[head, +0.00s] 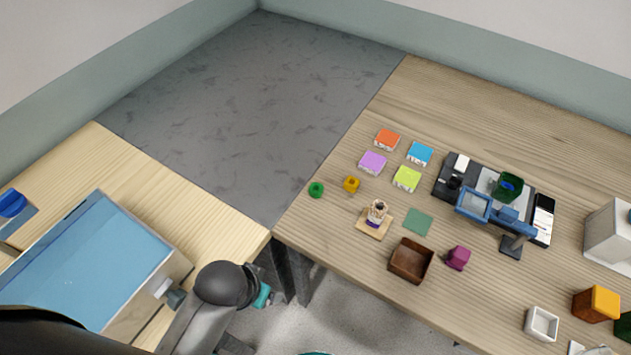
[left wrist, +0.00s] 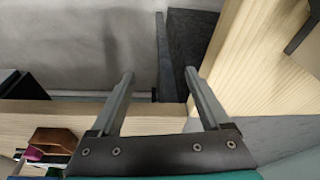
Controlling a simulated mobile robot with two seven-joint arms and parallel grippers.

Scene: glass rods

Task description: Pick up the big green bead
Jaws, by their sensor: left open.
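The big green bead (head: 316,189) sits on the right-hand wooden table near its left edge in the head view. It is round with a dark middle. An orange-yellow bead (head: 351,184) lies just right of it, and a magenta bead (head: 458,257) lies farther right. My left gripper (left wrist: 159,76) is open in the left wrist view, with nothing between its fingers. In the head view my left arm is low, left of the table and apart from the green bead; its fingers are hidden there. The green bead is not seen in the left wrist view. My right gripper is not in view.
Several coloured blocks, a small figure on a wooden base (head: 375,222), a green square (head: 418,222) and a brown box (head: 411,262) surround the beads. A black tray (head: 447,189) with a blue magnifier (head: 473,204) stands right. A gap separates the two tables.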

